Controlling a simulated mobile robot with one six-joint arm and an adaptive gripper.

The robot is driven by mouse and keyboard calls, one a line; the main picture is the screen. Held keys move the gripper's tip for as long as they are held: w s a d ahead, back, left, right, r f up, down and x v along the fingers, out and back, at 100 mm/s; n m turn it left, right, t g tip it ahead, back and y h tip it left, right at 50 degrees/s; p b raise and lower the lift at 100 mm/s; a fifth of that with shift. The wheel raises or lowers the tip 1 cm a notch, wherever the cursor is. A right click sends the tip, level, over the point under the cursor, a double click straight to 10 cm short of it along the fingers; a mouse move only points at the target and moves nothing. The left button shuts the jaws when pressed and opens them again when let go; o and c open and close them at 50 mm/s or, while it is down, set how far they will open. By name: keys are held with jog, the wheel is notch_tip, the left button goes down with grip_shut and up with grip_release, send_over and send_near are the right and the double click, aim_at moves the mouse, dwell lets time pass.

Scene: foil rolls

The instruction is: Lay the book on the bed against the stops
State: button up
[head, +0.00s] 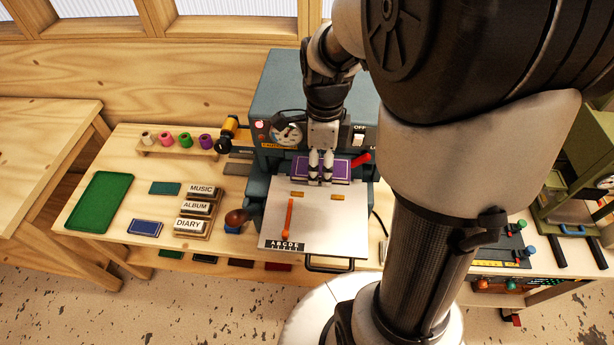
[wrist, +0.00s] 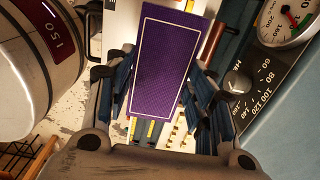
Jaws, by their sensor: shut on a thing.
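A purple book (head: 301,168) with a pale border line is in the jaws of my gripper (head: 320,180), at the back of the bed in the head view. In the wrist view the book (wrist: 165,55) lies between both fingers of the gripper (wrist: 160,105), which is shut on it. The pale bed (head: 325,225) reaches out from the blue-grey press. Two small yellow-orange pieces, a left one (head: 297,194) and a right one (head: 337,197), lie on the bed just in front of the book and look like the stops. I cannot tell whether the book touches the bed.
The press body (head: 280,85) with its dial stands close behind my gripper. An orange-red bar (head: 289,219) lies on the bed's left part. Left on the bench are label blocks (head: 196,208), a green tray (head: 104,202), a blue book (head: 146,227) and coloured foil rolls (head: 185,139).

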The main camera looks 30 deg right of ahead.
aim_at(318, 210)
notch_tip(318, 210, down, 17)
jog(key=shift+w+r+b, duration=0.1)
jog(key=shift+b, duration=0.9)
jog(key=shift+f, duration=0.3)
jog(key=o, duration=1.1)
jog(key=shift+r, duration=0.1)
